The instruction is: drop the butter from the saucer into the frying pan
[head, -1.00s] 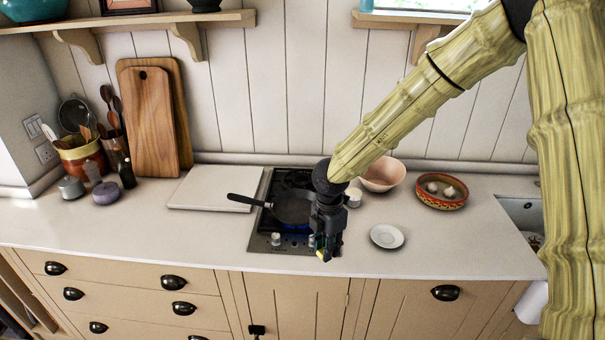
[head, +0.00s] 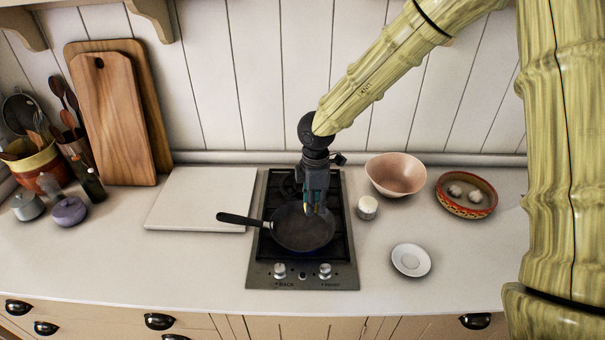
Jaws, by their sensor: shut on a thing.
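The black frying pan (head: 300,237) sits on the hob, with its handle (head: 240,219) pointing left. The white saucer (head: 398,262) lies on the counter to the right of the hob and is empty. My gripper (head: 313,209) points down over the back part of the pan. It is shut on the butter (head: 308,211), of which only a tiny yellowish bit shows between the fingertips. The butter appears to be above the pan, but its exact height is hard to tell.
A small white jar (head: 367,209), a pink bowl (head: 396,176) and a patterned dish (head: 466,196) with garlic stand right of the hob (head: 262,270). A white board (head: 200,200) lies to its left. The front counter is clear.

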